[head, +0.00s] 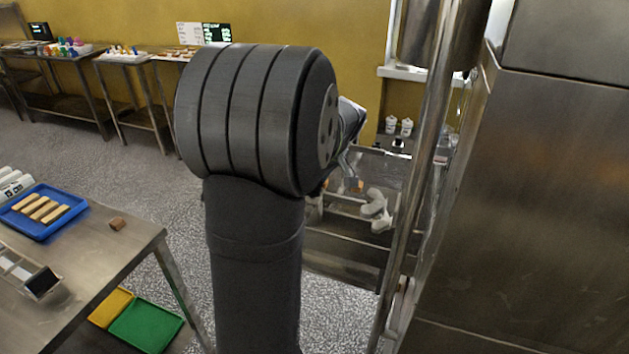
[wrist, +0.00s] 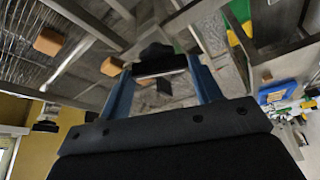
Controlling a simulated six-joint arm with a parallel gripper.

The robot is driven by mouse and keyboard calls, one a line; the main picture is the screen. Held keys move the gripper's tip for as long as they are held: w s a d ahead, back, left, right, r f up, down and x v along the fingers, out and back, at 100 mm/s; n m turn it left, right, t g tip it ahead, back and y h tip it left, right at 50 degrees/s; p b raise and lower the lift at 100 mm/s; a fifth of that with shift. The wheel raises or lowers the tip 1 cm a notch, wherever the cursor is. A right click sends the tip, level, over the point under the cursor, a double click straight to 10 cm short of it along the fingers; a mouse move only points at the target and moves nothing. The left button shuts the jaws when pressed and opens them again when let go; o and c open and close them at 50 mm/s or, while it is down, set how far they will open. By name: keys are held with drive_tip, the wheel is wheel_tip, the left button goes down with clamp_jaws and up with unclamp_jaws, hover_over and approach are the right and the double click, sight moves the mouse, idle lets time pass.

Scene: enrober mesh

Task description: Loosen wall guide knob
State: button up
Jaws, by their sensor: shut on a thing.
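In the wrist view, a black lobed knob (wrist: 157,52) sits between the tips of my gripper (wrist: 160,68). The two blue fingers reach up on either side of it, and the gripper is shut on it. A pale metal edge crosses just below the knob, and a small dark part shows under that. The knob's far side is hidden. In the head view my own dark arm link covers the middle, so the fingertips and the held knob cannot be made out there.
A wire mesh (wrist: 20,50) with brown blocks (wrist: 49,41) lies left of my gripper, among metal rails. In the head view a steel table (head: 125,258) with a blue tray (head: 66,225) stands left; a tall steel cabinet (head: 545,200) and a post (head: 432,125) close off the right.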

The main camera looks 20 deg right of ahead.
drive_tip(key=shift+w+d+n+g+y, duration=0.1)
drive_tip(key=shift+n+g+y, duration=0.2)
drive_tip(key=shift+n, duration=0.8)
drive_tip(key=shift+n+g+y, duration=0.2)
drive_tip(key=shift+n+y, duration=0.2)
drive_tip(key=shift+n, duration=0.7)
drive_tip(key=o, duration=1)
drive_tip(key=shift+c, duration=0.2)
drive_tip(key=v, duration=1.2)
